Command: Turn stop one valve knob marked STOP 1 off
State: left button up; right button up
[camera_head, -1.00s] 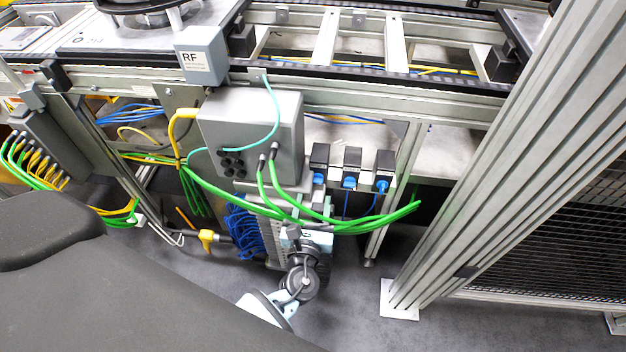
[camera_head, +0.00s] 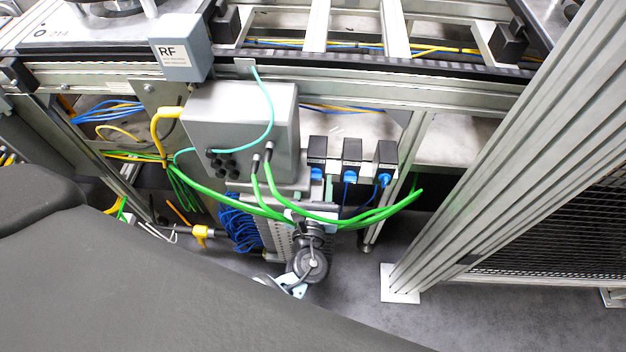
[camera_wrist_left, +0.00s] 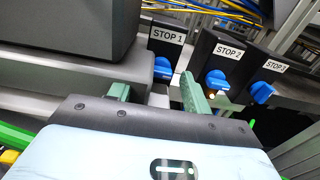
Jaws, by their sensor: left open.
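The STOP 1 valve is a black box with a white label (camera_wrist_left: 166,36) and a blue knob (camera_wrist_left: 162,68) in the left wrist view. In the head view its black box (camera_head: 317,152) is the leftmost of three, with the blue knob (camera_head: 317,173) low on its front. My left gripper (camera_wrist_left: 156,92) is open and empty, its two green fingers pointing toward the STOP 1 knob. The knob shows between the fingers, beyond their tips; I see no contact. In the head view the left gripper (camera_head: 312,208) is below the box, partly hidden by green cables.
STOP 2 (camera_wrist_left: 216,82) and STOP 3 (camera_wrist_left: 262,92) knobs sit close to the right. A grey control box (camera_head: 243,130) stands left of STOP 1. Green cables (camera_head: 350,220) cross in front of the arm. A metal post (camera_head: 500,150) rises at right.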

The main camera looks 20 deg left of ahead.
jog(key=shift+s, duration=0.1)
pick_arm(q)
jog(key=shift+c, duration=0.7)
jog(key=c, duration=0.9)
jog(key=shift+o, duration=0.2)
pick_arm(e)
jog(key=shift+s+f, duration=0.15)
